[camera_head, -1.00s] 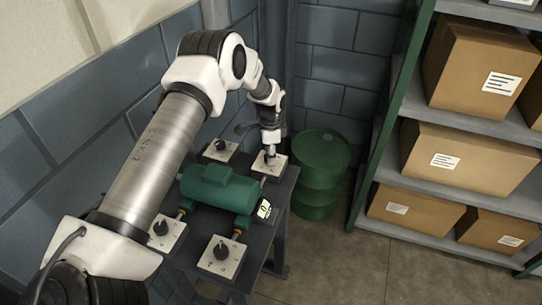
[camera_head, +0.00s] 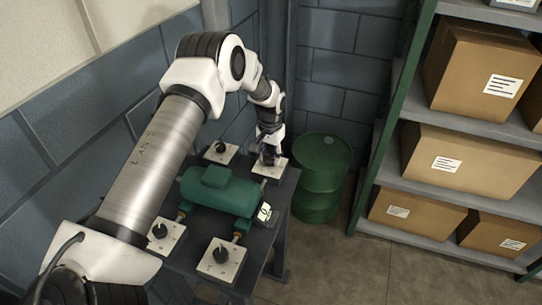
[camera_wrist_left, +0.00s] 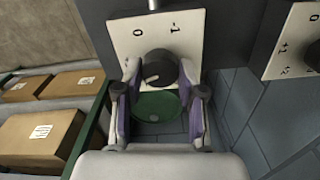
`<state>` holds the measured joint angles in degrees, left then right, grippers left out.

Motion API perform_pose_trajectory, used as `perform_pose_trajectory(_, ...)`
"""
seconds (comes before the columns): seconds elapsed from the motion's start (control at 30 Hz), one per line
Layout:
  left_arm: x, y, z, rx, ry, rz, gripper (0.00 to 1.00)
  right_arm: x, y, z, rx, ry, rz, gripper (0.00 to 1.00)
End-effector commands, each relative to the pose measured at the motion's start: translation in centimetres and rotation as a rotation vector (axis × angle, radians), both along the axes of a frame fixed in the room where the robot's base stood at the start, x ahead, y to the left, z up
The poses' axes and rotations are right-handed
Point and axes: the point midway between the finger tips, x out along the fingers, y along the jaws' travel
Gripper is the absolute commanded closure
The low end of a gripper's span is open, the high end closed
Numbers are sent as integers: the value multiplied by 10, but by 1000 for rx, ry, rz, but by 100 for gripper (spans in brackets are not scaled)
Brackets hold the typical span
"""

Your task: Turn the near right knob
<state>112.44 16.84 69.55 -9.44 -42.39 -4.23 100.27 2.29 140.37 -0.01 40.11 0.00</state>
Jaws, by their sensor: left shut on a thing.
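Black knobs on white square plates stand on a dark table around a green motor-like casing (camera_head: 218,190). The near right knob (camera_head: 220,253) in the head view has no gripper at it. My left gripper (camera_head: 270,156) is at the far right plate (camera_head: 271,171), its fingers low over the plate. In the left wrist view the gripper (camera_wrist_left: 160,78) is shut on that plate's round dark knob (camera_wrist_left: 158,65), one finger on each side. The plate there carries the marks 0 and -1. A pale line shows on the knob. My right gripper is out of view.
The near left knob (camera_head: 160,230) and far left knob (camera_head: 220,147) stand close by. A small display tag (camera_head: 264,212) is on the casing's right end. A green drum (camera_head: 321,175) stands behind the table; a shelf with cartons (camera_head: 470,160) is at right.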

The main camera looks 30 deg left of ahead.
Motion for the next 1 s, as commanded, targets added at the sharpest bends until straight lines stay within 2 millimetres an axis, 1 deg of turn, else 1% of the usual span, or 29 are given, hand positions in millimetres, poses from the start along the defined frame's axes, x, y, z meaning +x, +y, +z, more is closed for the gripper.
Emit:
perform_pose_trajectory(0.03,1,1,2,1,-3,41,96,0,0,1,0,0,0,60)
perform_pose_trajectory(1.0,0,1,2,2,-1,961,96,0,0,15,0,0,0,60)
